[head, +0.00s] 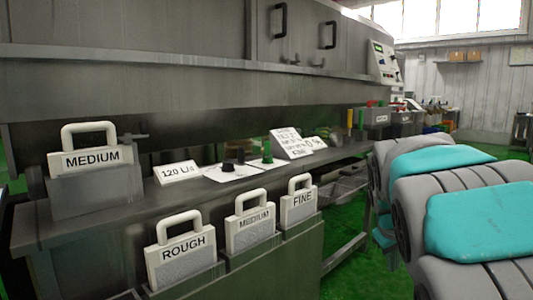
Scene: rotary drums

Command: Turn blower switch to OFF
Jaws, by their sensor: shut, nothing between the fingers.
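I cannot pick out a switch labelled for the blower. A pale control panel (384,62) with a display and small controls is on the right end of the large grey metal machine (150,85). It is too small and angled to read its labels or any switch position. My gripper is not in view.
A long grey bench (120,212) runs below the machine, with a MEDIUM block (90,160), a 120 sign (178,172), a green peg (267,150) and white cards (292,142). ROUGH (183,250), MEDIUM (250,225) and FINE (299,203) blocks stand in front. Green floor (350,255) shows right of the bench.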

